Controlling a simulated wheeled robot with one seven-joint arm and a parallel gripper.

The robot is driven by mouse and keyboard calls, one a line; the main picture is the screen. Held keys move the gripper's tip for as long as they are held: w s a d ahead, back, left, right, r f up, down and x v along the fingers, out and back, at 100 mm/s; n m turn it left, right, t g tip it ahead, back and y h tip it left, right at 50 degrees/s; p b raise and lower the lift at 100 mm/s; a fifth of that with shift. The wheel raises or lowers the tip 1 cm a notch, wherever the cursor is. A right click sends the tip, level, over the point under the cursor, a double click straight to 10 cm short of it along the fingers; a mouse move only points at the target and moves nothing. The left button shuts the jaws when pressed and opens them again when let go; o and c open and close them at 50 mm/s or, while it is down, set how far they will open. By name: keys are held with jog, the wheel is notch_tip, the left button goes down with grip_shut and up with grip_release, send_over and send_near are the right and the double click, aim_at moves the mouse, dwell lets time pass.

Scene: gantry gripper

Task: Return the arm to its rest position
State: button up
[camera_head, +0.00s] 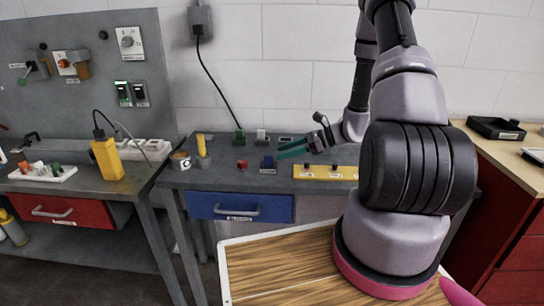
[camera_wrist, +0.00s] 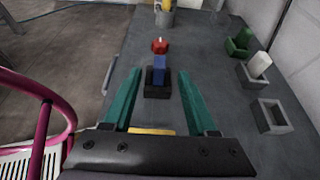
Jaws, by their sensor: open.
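My gripper (camera_head: 292,149) is over the right part of the grey workbench in the head view, reached out from my arm at the right. In the wrist view its two green fingers (camera_wrist: 156,105) are spread apart with nothing held between them. A blue block (camera_wrist: 159,70) in a dark holder (camera_wrist: 158,90) stands on the bench ahead of the fingertips, seen between them. It also shows in the head view as a blue block (camera_head: 267,161) just left of and below the fingers. I cannot tell exactly how high the gripper is above the bench.
A red knob (camera_wrist: 159,45) and a grey can (camera_wrist: 165,17) stand beyond the blue block. A green connector (camera_wrist: 238,43), a white block (camera_wrist: 259,64) and an empty grey holder (camera_wrist: 271,116) line the wall side.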

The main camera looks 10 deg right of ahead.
jog(key=shift+s+d+r, duration=0.2)
jog(key=shift+d+r, duration=0.1)
jog(key=shift+d, duration=0.35)
jog(key=shift+r, duration=0.1)
jog(key=s+r+n+t+h, duration=0.1)
jog(key=s+r+n+h, duration=0.2)
jog(key=r, duration=0.8)
jog(key=s+r+n+t+h, duration=0.1)
jog(key=s+r+n+h, duration=0.3)
jog(key=s+r+n, duration=0.4)
jog(key=s+a+r+n+t+h, duration=0.1)
jog(key=s+r+n+h, duration=0.2)
jog(key=r, duration=1.2)
jog(key=s+n, duration=0.3)
jog(key=s, duration=0.3)
jog(key=shift+h, duration=0.4)
